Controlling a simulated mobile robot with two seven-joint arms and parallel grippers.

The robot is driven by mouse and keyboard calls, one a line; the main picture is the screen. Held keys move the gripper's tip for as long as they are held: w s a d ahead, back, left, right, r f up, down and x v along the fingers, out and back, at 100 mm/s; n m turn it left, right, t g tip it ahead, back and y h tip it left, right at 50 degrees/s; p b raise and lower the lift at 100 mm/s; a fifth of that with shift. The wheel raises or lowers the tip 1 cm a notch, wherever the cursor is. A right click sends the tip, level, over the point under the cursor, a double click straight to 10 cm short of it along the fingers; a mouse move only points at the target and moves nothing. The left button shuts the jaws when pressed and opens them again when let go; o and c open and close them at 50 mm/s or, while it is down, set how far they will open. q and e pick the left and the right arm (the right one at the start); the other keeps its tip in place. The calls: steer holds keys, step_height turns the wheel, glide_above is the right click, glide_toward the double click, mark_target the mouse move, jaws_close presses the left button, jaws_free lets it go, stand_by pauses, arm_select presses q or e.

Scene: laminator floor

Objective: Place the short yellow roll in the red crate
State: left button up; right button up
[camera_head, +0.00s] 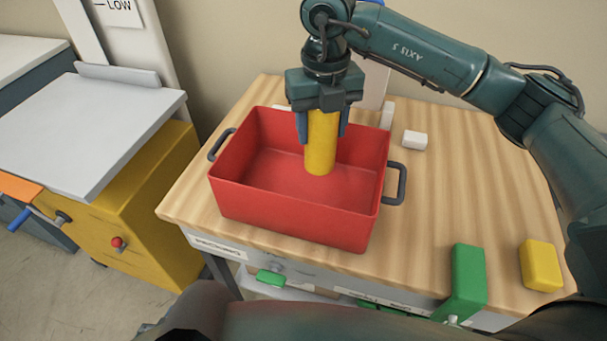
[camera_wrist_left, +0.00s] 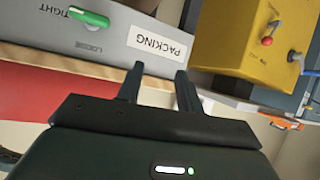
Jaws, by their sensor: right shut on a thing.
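My right gripper (camera_head: 322,132) points down and is shut on the yellow roll (camera_head: 321,150), which hangs upright between its fingers. The roll's lower part is inside the red crate (camera_head: 290,222), near its middle and towards the back. I cannot tell whether its lower end touches the crate floor. The crate stands on the wooden table top (camera_head: 450,205) with a dark handle at each end. My left gripper (camera_wrist_left: 160,88) shows in the left wrist view, its fingers apart with nothing between them, in front of the table's grey front panel. It does not show clearly in the head view.
A small white block (camera_head: 414,140) lies right of the crate. A green block (camera_head: 468,275) and a yellow block (camera_head: 541,265) are at the table's right front. A yellow machine (camera_head: 150,215) with a grey top stands left. The table's right middle is clear.

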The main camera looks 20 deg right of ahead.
mark_target(320, 165)
steer(key=f, duration=0.4)
steer(key=shift+s+f+p, duration=0.2)
steer(key=shift+f+p, duration=0.1)
step_height(320, 165, down, 4)
steer(key=shift+f, duration=0.5)
steer(key=o, duration=0.8)
steer(key=shift+c, duration=0.2)
arm_select(q)
steer(key=shift+s+a, duration=0.15)
steer(key=shift+s, duration=0.2)
arm_select(e)
steer(key=o, duration=0.4)
steer(key=shift+r, duration=0.15)
